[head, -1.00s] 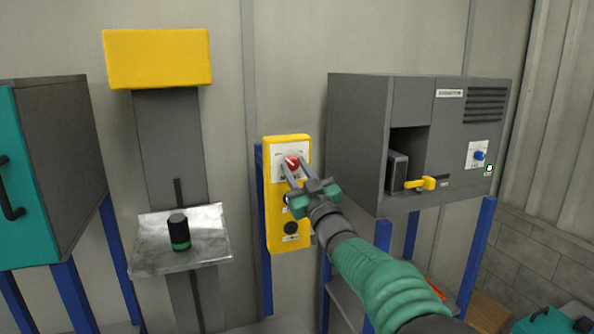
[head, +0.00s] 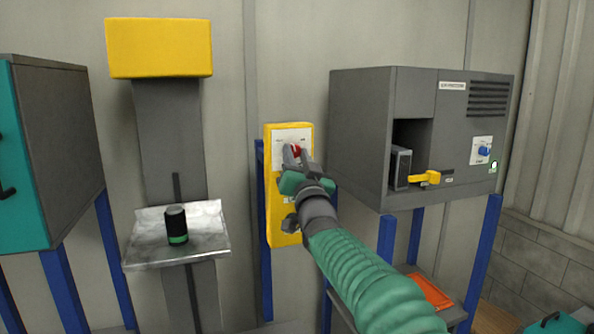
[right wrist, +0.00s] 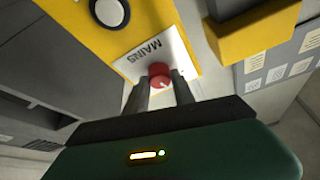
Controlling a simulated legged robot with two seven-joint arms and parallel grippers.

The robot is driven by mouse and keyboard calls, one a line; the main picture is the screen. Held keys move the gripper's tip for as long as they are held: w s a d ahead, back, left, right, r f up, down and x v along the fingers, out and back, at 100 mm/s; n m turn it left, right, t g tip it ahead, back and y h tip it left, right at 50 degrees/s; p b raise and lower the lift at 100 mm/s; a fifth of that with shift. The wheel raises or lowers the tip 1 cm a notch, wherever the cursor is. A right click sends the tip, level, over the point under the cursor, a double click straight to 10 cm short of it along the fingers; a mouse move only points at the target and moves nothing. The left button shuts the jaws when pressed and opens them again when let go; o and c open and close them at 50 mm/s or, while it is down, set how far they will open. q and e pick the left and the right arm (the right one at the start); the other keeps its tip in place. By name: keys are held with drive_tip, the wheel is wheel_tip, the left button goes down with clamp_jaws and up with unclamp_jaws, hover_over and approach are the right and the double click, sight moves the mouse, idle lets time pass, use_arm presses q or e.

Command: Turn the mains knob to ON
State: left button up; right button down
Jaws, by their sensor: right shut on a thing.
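The mains knob (head: 295,150) is red and sits on a white plate near the top of the yellow panel (head: 277,225). In the right wrist view the red knob (right wrist: 159,76) shows beside the printed word MAINS on its white plate (right wrist: 150,58). My right gripper (head: 295,156) is at the knob, its two fingers shut on it from either side. The fingers (right wrist: 162,92) hide part of the knob and its marks, so I cannot read its setting. My left gripper is not in view.
A grey cabinet (head: 360,130) with a yellow lever (head: 426,178) and a blue knob (head: 484,151) stands to the right. A dark cylinder (head: 176,225) stands on a metal shelf (head: 150,255) to the left, under a yellow block (head: 160,48). A teal-fronted box (head: 65,150) is at far left.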

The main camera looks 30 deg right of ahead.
drive_tip(key=shift+w+a+f+m+g+h+p, duration=0.1)
drive_tip(key=shift+m+g+h+p, duration=0.35)
drive_tip(key=shift+m+g+p, duration=1.4)
drive_tip(key=shift+a+r+m+h+p, duration=0.1)
drive_tip(key=shift+m+h+p, duration=0.65)
drive_tip(key=shift+m, duration=2.25)
drive_tip(key=shift+w+a+f+m+g+h+p, duration=0.15)
drive_tip(key=shift+m+g+p, duration=0.8)
drive_tip(key=shift+m+p, duration=1.1)
drive_tip(key=shift+s+m+b, duration=0.1)
drive_tip(key=shift+m+b, duration=0.35)
drive_tip(key=shift+m, duration=0.05)
drive_tip(key=c, duration=1.1)
unclamp_jaws()
drive_tip(key=shift+c, duration=0.2)
drive_tip(key=shift+o, duration=0.4)
drive_tip(key=shift+d, duration=0.1)
drive_tip(key=shift+w, duration=0.2)
drive_tip(key=shift+s, duration=0.1)
